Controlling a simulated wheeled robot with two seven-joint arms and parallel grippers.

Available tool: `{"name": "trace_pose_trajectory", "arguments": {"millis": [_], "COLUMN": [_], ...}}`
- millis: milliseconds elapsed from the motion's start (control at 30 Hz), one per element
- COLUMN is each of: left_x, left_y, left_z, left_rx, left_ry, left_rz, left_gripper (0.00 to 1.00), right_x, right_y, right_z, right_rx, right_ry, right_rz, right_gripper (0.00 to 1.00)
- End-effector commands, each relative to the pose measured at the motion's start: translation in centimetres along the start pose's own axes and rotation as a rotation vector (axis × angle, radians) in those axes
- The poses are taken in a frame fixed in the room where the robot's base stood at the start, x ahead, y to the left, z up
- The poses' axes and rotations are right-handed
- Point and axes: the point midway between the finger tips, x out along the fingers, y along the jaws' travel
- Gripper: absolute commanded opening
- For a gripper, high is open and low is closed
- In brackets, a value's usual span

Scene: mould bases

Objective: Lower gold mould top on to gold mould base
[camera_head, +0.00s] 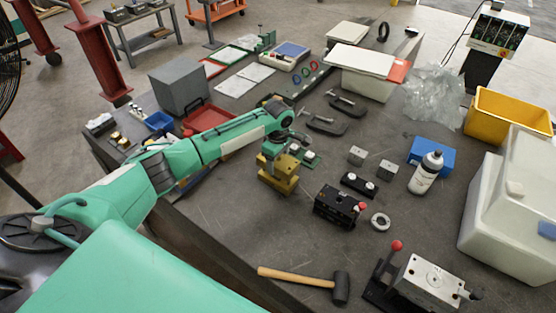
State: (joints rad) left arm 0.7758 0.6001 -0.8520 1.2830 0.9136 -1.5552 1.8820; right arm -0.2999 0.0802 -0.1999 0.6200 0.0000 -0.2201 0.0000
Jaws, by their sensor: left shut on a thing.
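My left gripper (272,149) reaches in from the left over the middle of the table and points down. It is shut on the gold mould top (287,164), a small gold block. The gold mould base (278,184) is directly below it on the table. The two gold parts overlap in this view, and I cannot tell whether they touch or a small gap is between them. The jaws partly hide the top. My right gripper is not in view.
A black fixture with a red knob (336,206) stands right of the gold parts. Small grey blocks (357,155), a bottle (426,172) and a metal ring (380,221) lie farther right. A mallet (341,288) lies in front. Clamps (324,124) lie behind. The table between gold parts and mallet is clear.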

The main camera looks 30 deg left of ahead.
Motion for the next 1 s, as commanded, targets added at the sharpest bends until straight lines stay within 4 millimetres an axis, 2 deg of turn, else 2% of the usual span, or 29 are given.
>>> {"name": "trace_pose_trajectory", "arguments": {"millis": [1000], "left_x": [1.1], "left_y": [0.1], "left_z": [0.0], "left_rx": [0.000], "left_ry": [-0.001], "left_rz": [0.002], "left_gripper": [0.13], "right_x": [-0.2], "right_y": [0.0], "right_z": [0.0], "right_rx": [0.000], "right_ry": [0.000], "right_rz": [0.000], "right_gripper": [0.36]}}
